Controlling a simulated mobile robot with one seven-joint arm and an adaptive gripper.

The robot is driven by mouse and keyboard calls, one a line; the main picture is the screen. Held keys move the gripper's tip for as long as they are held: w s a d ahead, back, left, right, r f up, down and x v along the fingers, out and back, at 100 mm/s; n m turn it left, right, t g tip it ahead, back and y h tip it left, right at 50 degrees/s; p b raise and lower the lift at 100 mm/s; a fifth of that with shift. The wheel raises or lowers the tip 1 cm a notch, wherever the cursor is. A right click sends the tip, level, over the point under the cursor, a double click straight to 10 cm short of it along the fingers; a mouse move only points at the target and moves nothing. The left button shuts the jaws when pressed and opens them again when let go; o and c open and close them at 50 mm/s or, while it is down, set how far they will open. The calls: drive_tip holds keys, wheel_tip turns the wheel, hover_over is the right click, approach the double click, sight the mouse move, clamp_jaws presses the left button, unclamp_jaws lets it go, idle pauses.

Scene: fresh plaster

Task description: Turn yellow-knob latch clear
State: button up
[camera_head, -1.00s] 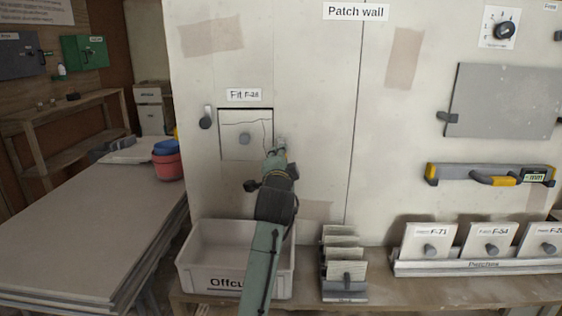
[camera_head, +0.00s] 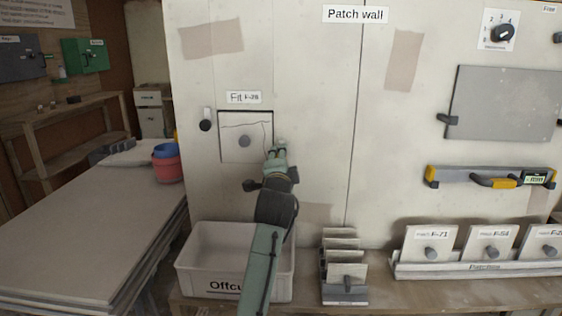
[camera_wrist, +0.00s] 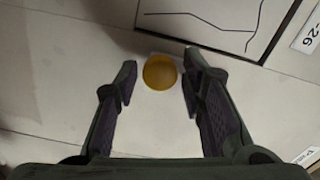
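The round yellow knob (camera_wrist: 160,72) shows in the wrist view, below the edge of the cracked panel. My gripper (camera_wrist: 158,80) is open, with one finger on each side of the knob. A gap shows at the left finger; the right finger is very close, and I cannot tell whether it touches. A second latch with a dark knob (camera_head: 205,125) hangs at the panel's left.
The offcut bin (camera_head: 190,277) stands below on the bench, beside a rack of thin plates (camera_head: 345,290). Labelled patches (camera_head: 430,245) stand in a holder at the right. A yellow-ended level (camera_head: 490,178) is mounted on the wall. The wall around the panel is mostly clear.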

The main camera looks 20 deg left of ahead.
drive_tip(key=shift+o, duration=0.7)
drive_tip(key=v, duration=1.2)
